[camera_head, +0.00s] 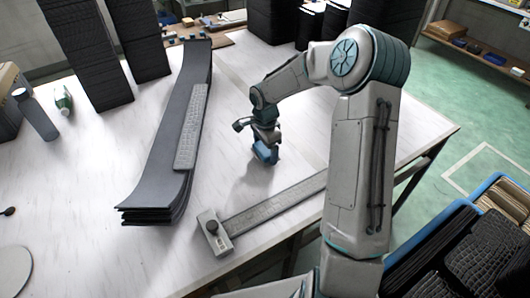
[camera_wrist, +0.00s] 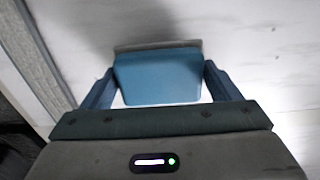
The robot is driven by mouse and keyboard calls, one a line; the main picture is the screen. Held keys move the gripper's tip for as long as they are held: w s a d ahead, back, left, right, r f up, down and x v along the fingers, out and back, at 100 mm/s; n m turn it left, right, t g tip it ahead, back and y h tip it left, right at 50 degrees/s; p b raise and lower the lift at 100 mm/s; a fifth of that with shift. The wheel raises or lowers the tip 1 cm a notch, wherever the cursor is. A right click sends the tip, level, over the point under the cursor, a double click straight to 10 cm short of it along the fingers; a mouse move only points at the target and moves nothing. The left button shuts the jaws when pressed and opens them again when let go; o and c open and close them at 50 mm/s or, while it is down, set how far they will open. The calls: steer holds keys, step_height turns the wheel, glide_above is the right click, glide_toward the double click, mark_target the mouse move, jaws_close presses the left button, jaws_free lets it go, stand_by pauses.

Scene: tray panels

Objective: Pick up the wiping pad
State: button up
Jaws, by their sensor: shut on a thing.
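The wiping pad (camera_wrist: 158,78) is a blue block with a grey strip along its far edge. In the wrist view it sits between the two blue fingers of my gripper (camera_wrist: 160,85), which is shut on it. In the head view my gripper (camera_head: 265,150) points down over the white table, and the blue at its tip (camera_head: 265,153) is small there. Whether the pad touches the table or hangs just above it I cannot tell. A shadow falls on the table beyond the pad in the wrist view.
A stack of long dark panels (camera_head: 160,165) with a grey ruler-like bar (camera_head: 191,125) on top lies left of my gripper. A long grey straightedge with a block end (camera_head: 265,212) lies nearer. A bottle (camera_head: 36,115) stands far left. White table (camera_head: 240,90) is clear around my gripper.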

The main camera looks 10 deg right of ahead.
step_height(320, 180, up, 2)
steer(key=shift+w, duration=0.1)
steer(key=s+d+r, duration=0.6)
steer(key=d+r, duration=0.1)
steer(key=d, duration=0.2)
steer(key=shift+s+d+b, duration=0.2)
steer(key=shift+d+b, duration=0.2)
steer(key=shift+b, duration=0.05)
steer(key=shift+o, duration=0.6)
